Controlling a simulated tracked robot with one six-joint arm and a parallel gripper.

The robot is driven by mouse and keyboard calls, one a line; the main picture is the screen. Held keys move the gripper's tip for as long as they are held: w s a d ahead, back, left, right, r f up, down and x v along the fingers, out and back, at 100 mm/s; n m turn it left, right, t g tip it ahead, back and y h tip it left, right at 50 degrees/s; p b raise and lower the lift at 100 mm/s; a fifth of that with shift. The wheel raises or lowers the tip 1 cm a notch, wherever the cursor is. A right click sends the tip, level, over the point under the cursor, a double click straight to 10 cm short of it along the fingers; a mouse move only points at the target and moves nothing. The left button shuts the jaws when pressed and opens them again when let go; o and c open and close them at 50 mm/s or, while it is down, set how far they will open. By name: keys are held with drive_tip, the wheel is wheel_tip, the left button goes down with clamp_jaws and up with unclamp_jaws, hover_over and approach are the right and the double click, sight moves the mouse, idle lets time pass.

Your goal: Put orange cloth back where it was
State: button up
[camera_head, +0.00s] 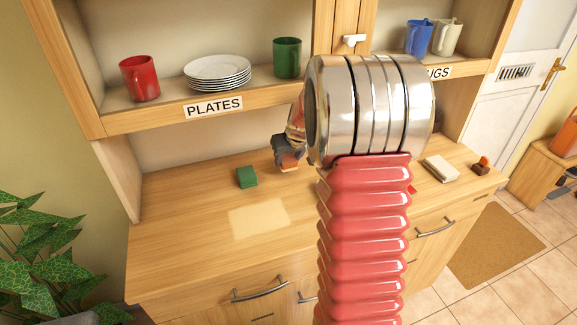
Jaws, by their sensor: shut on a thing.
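My gripper (287,153) is small in the view, low over the wooden counter, left of my own large arm. Its dark jaws are shut on a small orange thing, which looks like the orange cloth (288,161). Only a little of the cloth shows between and below the jaws. I cannot tell whether the cloth touches the counter. A green block (246,177) lies on the counter just left of the gripper.
The counter (180,220) is clear at the left and front. A cream block (441,168) and a brown-and-orange item (481,166) lie at its right. The PLATES shelf above holds a red mug (139,78), stacked plates (217,72) and a green cup (287,57). My arm hides the middle.

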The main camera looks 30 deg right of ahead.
sight(288, 166)
drive_tip(key=shift+f, duration=1.6)
drive_tip(key=shift+f, duration=0.1)
drive_tip(key=o, duration=0.9)
drive_tip(key=shift+o, duration=0.2)
drive_tip(key=v, duration=1.2)
drive_tip(key=s+a+r+n+y, duration=0.1)
drive_tip(key=s+a+r, duration=0.3)
drive_tip(key=s+a, duration=0.5)
drive_tip(key=s+a+r+n, duration=0.1)
drive_tip(key=s+a+r, duration=0.4)
drive_tip(key=a, duration=0.8)
drive_tip(key=s+a+f, duration=0.1)
drive_tip(key=s+a, duration=0.1)
drive_tip(key=s, duration=0.3)
drive_tip(key=s+a+f+n, duration=0.1)
drive_tip(key=s+a, duration=0.2)
drive_tip(key=s, duration=0.1)
drive_tip(key=shift+s+f+y, duration=0.3)
drive_tip(key=shift+s+f, duration=0.05)
